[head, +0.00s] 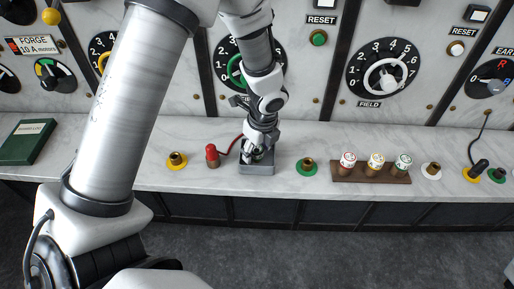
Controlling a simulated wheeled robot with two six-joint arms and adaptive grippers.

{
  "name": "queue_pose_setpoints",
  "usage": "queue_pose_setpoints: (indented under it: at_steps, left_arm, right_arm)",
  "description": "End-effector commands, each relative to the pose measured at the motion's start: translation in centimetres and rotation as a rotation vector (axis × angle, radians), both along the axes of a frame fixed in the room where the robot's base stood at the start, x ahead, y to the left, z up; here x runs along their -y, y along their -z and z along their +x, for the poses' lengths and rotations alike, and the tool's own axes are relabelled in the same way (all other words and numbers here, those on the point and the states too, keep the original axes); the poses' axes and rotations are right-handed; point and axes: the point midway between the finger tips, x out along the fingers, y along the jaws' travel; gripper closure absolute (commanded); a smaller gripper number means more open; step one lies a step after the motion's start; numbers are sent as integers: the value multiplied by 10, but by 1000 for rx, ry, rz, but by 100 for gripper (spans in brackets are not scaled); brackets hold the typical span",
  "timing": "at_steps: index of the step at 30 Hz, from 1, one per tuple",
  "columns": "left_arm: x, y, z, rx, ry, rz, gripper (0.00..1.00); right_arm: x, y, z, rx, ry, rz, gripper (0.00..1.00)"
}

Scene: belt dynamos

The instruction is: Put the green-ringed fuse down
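A fuse with a green-marked white cap (404,161) stands upright at the right end of a brown wooden rack (342,178). A red-marked fuse (348,160) and a yellow-marked fuse (376,161) stand beside it in the rack. My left gripper (256,152) points down at a small grey block (257,170) on the white counter, well left of the rack. Its fingers are small and dark against the block, so I cannot tell whether they are open or hold anything. My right gripper is not in view.
A green book (28,142) lies far left. Dial panels rise behind.

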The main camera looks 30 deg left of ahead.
Motion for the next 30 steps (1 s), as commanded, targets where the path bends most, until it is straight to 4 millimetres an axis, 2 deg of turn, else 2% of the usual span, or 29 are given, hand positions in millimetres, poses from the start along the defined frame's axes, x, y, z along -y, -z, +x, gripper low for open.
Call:
queue_pose_setpoints:
  at_steps: [7, 11, 22, 26, 30]
  left_arm:
    - [0, -1, 0, 0, 0, 0, 38]
    - [1, -11, 1, 3, 0, 0, 38]
    - [13, -97, -3, 6, 0, 2, 38]
    - [16, -116, -4, 3, 0, 1, 38]
    - [18, -122, -5, 0, 1, 0, 38]
  right_arm:
    - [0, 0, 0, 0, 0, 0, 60]
    - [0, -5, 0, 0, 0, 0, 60]
    - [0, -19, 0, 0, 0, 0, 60]
    - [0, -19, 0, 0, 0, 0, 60]
    - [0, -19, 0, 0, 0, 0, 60]
